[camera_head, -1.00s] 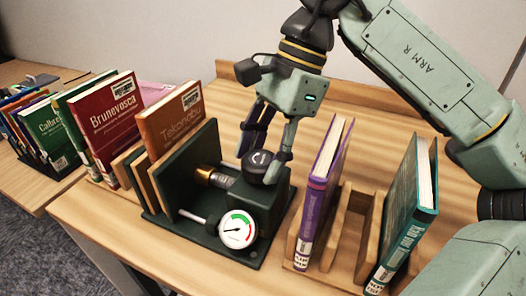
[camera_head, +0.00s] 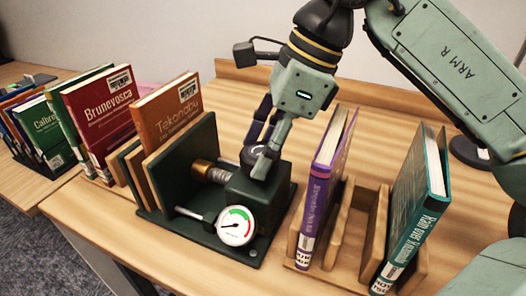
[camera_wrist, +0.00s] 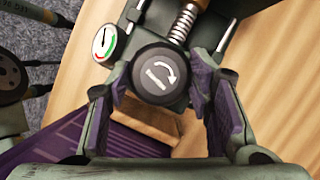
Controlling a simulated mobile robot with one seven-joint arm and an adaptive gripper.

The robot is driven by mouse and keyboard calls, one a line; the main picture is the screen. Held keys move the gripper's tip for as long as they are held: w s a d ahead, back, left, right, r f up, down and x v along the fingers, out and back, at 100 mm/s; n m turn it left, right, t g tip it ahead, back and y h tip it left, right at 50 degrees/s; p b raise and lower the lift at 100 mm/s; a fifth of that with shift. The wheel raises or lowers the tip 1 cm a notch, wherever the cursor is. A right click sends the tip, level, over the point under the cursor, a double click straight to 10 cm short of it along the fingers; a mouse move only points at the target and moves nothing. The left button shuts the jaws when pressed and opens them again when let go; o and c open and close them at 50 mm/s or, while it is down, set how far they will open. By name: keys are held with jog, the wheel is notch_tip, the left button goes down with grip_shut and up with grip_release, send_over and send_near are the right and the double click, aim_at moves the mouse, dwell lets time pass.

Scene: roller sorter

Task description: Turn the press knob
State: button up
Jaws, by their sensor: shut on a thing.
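In the head view my gripper (camera_head: 262,150) hides most of the knob. The dark green press (camera_head: 215,239) has a brass screw with a spring (camera_head: 211,172) and a white dial gauge (camera_head: 235,227) with green and red zones. The orange-brown Tekonabu book (camera_head: 168,117) stands left of its upright plate.
A purple book (camera_head: 322,190) stands close to the right of the press in a wooden rack (camera_head: 345,235), with a teal book (camera_head: 415,215) further right. A red Brunevosca book (camera_head: 100,115) and other books stand left. Bare table lies behind the press.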

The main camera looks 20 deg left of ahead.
jog(key=m+t+b, duration=0.1)
jog(key=m, duration=0.3)
jog(key=shift+s+f+m+t+b, duration=0.1)
jog(key=shift+m+t+b, duration=0.2)
jog(key=shift+t+b, duration=0.1)
jog(key=m+t+b, duration=0.1)
jog(key=m, duration=0.3)
jog(key=shift+s+m+t, duration=0.1)
jog(key=shift+m+t, duration=0.2)
jog(key=shift+t, duration=0.1)
jog(key=m+t, duration=0.1)
jog(key=m, duration=0.2)
jog(key=shift+s+h, duration=0.1)
jog(key=shift+h, duration=0.3)
jog(key=shift+a+m+t+h+p, duration=0.1)
jog(key=shift+m+t+h+p, duration=0.25)
jog(key=shift+m, duration=1.45)
jog(key=o, duration=1.1)
jog(key=shift+o, duration=0.2)
jog(key=shift+r, duration=0.2)
